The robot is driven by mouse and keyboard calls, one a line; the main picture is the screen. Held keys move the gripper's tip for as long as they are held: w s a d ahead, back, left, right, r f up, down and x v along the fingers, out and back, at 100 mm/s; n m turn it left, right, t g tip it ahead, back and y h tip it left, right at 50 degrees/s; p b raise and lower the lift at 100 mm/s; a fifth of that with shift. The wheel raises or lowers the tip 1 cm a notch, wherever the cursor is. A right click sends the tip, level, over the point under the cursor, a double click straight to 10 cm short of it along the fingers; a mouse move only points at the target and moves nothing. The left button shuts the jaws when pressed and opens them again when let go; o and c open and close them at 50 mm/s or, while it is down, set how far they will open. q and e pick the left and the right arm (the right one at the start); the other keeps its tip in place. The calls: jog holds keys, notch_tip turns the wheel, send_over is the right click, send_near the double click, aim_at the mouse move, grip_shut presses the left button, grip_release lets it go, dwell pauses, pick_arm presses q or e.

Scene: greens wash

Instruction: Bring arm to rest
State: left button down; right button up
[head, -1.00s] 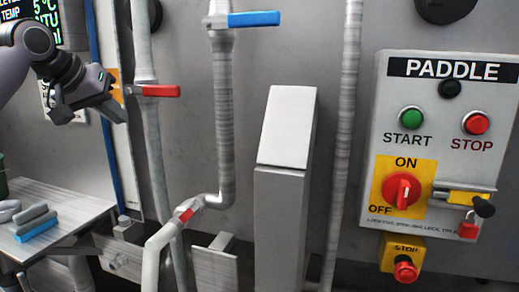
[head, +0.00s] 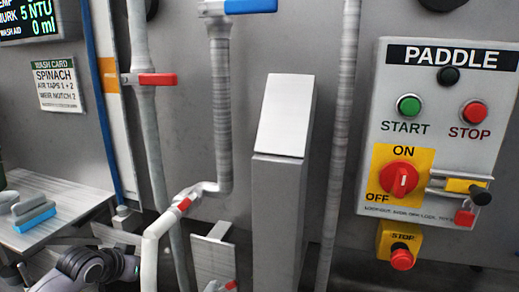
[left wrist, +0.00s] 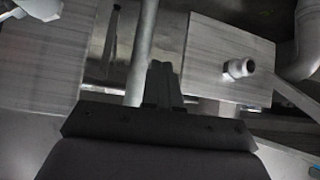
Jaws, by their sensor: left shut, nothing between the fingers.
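My left arm (head: 92,266) is low at the bottom left of the head view, below the level of the metal table's top. The fingertips are hard to make out there. In the left wrist view my left gripper (left wrist: 163,78) shows as dark fingers shut together with nothing between them. A pale pipe (left wrist: 142,50) and a metal block with a round fitting (left wrist: 228,62) lie beyond the fingers; I cannot tell whether anything touches. My right gripper is in neither view.
A metal table (head: 62,190) with a blue-edged brush (head: 33,217) stands at left. Pipes carry a red-handled valve (head: 157,79) and a blue-handled valve (head: 250,6). A grey pedestal (head: 279,215) stands mid-view. The PADDLE panel (head: 393,112) is at right, its switch (head: 399,179) pointing to ON.

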pick_arm(q)
jog(key=s+f+m, duration=0.2)
jog(key=s+f, duration=1)
jog(key=s+a+f+m, duration=0.1)
jog(key=s+f+m, duration=0.15)
jog(key=s, duration=0.65)
jog(key=s+f+m, duration=0.1)
jog(key=s+f, duration=0.2)
jog(key=s, duration=0.7)
jog(key=d+n+t, duration=0.1)
jog(key=d+n, duration=0.4)
jog(key=d, duration=0.4)
jog(key=shift+w+d+r, duration=0.15)
jog(key=shift+w+d, duration=0.1)
